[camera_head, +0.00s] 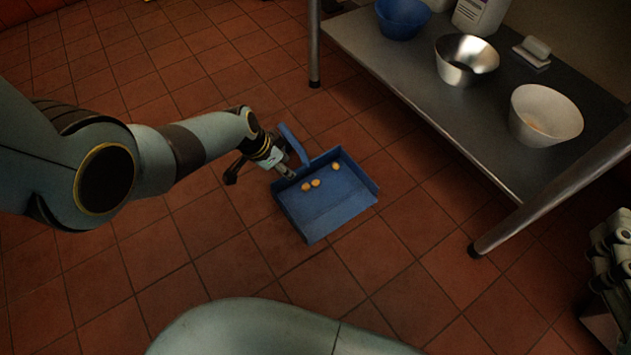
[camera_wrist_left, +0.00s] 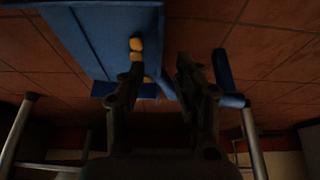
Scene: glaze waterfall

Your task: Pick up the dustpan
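The blue dustpan (camera_head: 335,208) lies on the tiled floor in the head view, with 3 small orange-yellow pieces (camera_head: 315,183) in it. Its handle (camera_head: 293,145) rises at the pan's back left edge. My left gripper (camera_head: 287,171) is at that back edge, close beside the handle. In the left wrist view the dark fingers (camera_wrist_left: 157,72) are spread apart. The pan (camera_wrist_left: 105,38) is at the upper left there, and a blue handle part (camera_wrist_left: 223,72) shows right of the fingers. Whether the fingers touch the dustpan is unclear. My right gripper is not in view.
A metal table (camera_head: 440,100) stands at the upper right, with a blue bowl (camera_head: 403,18), a steel bowl (camera_head: 466,62) and a white bowl (camera_head: 545,115) on it. Its front leg (camera_head: 500,236) reaches the floor right of the dustpan. Floor in front of the pan is clear.

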